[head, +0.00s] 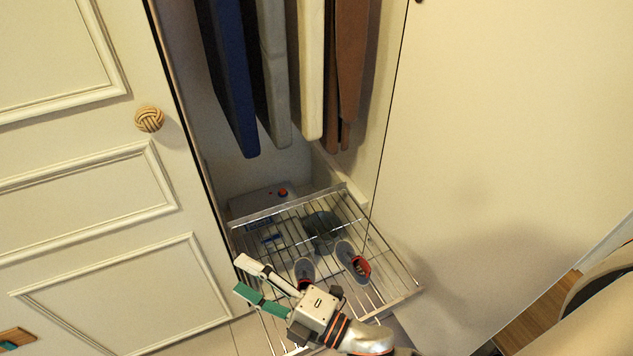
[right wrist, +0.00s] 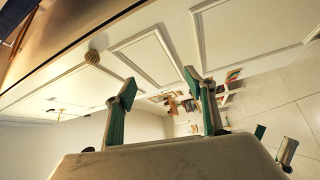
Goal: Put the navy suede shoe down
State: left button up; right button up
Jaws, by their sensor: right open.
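Two dark grey-blue shoes rest on the wire rack (head: 398,271). The right shoe (head: 352,260) shows a red lining; the left shoe (head: 305,268) is partly hidden by my right gripper. Which of them is the navy suede one, I cannot tell for sure. My right gripper (head: 249,279) is open and empty, its fingers pointing left over the rack's left edge, apart from both shoes. Its spread fingers also show in the right wrist view (right wrist: 160,92), with nothing between them. Green and grey parts at that view's lower right may be my left gripper (right wrist: 273,140).
A grey box (head: 240,208) with a red knob sits below the rack at the back. Garments (head: 310,70) hang above. A panelled door (head: 90,200) with a woven knob (head: 149,119) stands left, a plain panel (head: 510,130) right. Between garments and rack is free room.

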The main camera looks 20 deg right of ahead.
jog(key=s+d+f+m+g+h, duration=0.2)
jog(key=s+d+f+m+h, duration=0.3)
jog(key=d+f+m, duration=0.4)
jog(key=s+d+f+m+g+h, duration=0.2)
jog(key=s+d+f+m+h, duration=0.2)
jog(key=s+d+f+m, duration=0.4)
jog(key=shift+d+f+m+h, duration=0.4)
jog(key=shift+d+f+m, duration=0.1)
jog(key=shift+d+m, duration=0.3)
